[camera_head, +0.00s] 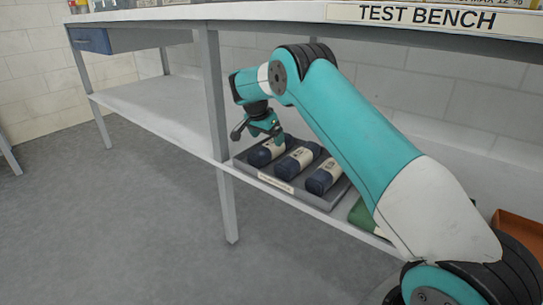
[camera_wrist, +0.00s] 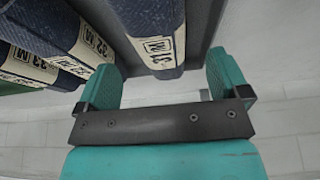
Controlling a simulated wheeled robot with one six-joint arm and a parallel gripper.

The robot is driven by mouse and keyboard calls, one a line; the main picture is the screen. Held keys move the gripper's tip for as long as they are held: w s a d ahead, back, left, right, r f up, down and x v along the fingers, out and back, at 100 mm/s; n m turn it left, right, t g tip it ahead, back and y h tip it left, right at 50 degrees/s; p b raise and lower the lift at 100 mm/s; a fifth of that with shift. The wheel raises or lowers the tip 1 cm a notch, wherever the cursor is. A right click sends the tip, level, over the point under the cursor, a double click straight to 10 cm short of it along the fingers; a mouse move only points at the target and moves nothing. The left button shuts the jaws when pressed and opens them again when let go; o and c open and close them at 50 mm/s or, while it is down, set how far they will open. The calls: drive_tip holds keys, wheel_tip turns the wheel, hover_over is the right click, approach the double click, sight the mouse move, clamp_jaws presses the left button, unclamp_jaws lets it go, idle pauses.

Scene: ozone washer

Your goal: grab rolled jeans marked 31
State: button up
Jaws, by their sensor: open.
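Three dark blue rolled jeans with pale paper bands lie side by side in a grey tray (camera_head: 240,165) on the lower shelf. The roll marked 31 (camera_head: 258,158) is leftmost in the head view, partly hidden by my gripper (camera_head: 259,134). In the wrist view its band (camera_wrist: 158,50) reads 31 M, turned over. This roll's end points into the gap between my gripper's two teal fingers (camera_wrist: 165,82). The fingers are open and empty, one to each side; contact cannot be told. The 32 M roll (camera_wrist: 75,35) and 33 M roll (camera_wrist: 28,68) lie to the left there.
The bench top with the TEST BENCH sign (camera_head: 430,16) overhangs the shelf (camera_head: 155,105). A bench leg (camera_head: 214,95) stands left of the tray. A green item (camera_head: 360,216) lies right of it, and an orange bin (camera_head: 518,228) stands farther right. The shelf's left part is clear.

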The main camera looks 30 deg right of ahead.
sight(270, 143)
drive_tip(key=b+x, duration=0.2)
drive_tip(key=x, duration=0.4)
drive_tip(key=shift+d+f+b, duration=0.15)
drive_tip(key=shift+f+b, duration=0.2)
drive_tip(key=shift+r, duration=0.1)
drive_tip(key=c, duration=1.2)
